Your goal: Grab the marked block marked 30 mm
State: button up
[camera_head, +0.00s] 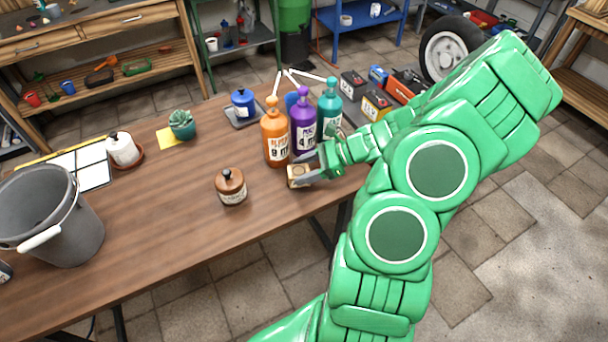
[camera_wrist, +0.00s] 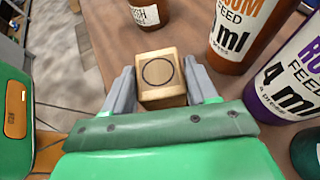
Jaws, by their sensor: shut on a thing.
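A small light wooden block (camera_head: 297,177) sits at the front right part of the wooden table, near its edge. In the wrist view the block (camera_wrist: 158,78) shows a dark circle on its top face, and I cannot read a 30 mm mark on it. My gripper (camera_head: 306,172) reaches in from the right and is shut on the block. In the wrist view the two grey fingers of my gripper (camera_wrist: 160,88) stand on either side of the block. Whether the block touches the table is hard to tell.
Orange (camera_head: 275,137), purple (camera_head: 302,122) and teal (camera_head: 329,104) bottles stand close behind the block. A brown jar (camera_head: 231,187) stands to its left. A grey bucket (camera_head: 50,215) is at the table's left end. The table's front middle is clear.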

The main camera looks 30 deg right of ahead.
jog(key=s+a+r, duration=0.3)
jog(key=s+r, duration=0.7)
jog(key=s, duration=0.3)
jog(key=shift+s+a, duration=0.25)
jog(key=shift+a, duration=0.15)
